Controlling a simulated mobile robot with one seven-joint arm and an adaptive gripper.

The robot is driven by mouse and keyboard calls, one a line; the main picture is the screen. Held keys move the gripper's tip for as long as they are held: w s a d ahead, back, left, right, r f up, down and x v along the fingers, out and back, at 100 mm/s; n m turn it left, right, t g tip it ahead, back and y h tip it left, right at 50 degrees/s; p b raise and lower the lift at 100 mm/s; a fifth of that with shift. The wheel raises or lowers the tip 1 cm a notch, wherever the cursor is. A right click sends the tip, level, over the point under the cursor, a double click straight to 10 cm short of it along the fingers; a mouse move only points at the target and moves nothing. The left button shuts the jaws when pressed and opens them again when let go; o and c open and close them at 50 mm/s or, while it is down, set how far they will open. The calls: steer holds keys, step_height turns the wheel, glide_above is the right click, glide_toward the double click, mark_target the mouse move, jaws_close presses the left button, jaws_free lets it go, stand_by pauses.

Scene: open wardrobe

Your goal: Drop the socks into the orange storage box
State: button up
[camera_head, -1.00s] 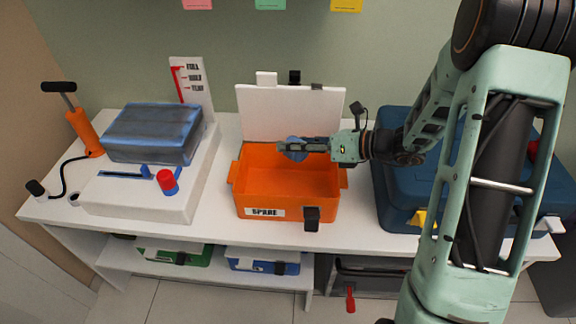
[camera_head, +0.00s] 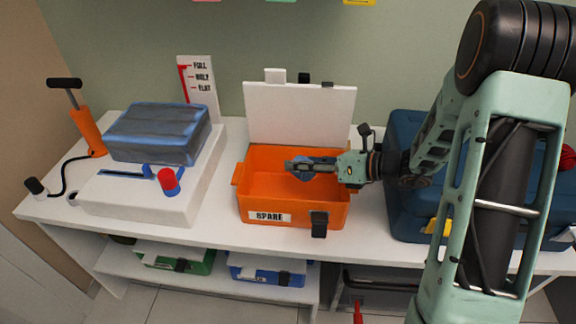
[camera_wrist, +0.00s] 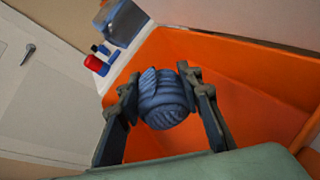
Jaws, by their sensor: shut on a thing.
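The rolled blue-grey socks (camera_wrist: 164,99) are a ribbed ball held between the two fingers of my gripper (camera_wrist: 157,95) in the wrist view. In the head view my gripper (camera_head: 300,166) reaches in from the right, shut on the socks (camera_head: 299,173), which are partly hidden by the fingers. They are over the inside of the orange storage box (camera_head: 258,203). The box stands on the white table with its white lid (camera_head: 300,112) raised at the back and a "SPARE" label on its front. Its visible inside looks empty. The orange wall also shows in the wrist view (camera_wrist: 245,72).
Left of the box is a white unit (camera_head: 140,207) with a blue-grey block and a red knob. An orange pump (camera_head: 88,131) stands at far left. A dark blue case (camera_head: 405,208) is at right. Green (camera_head: 172,257) and blue (camera_head: 268,268) boxes sit on the lower shelf.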

steer(key=o, duration=1.2)
step_height(320, 180, up, 10)
steer(key=shift+r, duration=0.1)
steer(key=shift+a, duration=0.1)
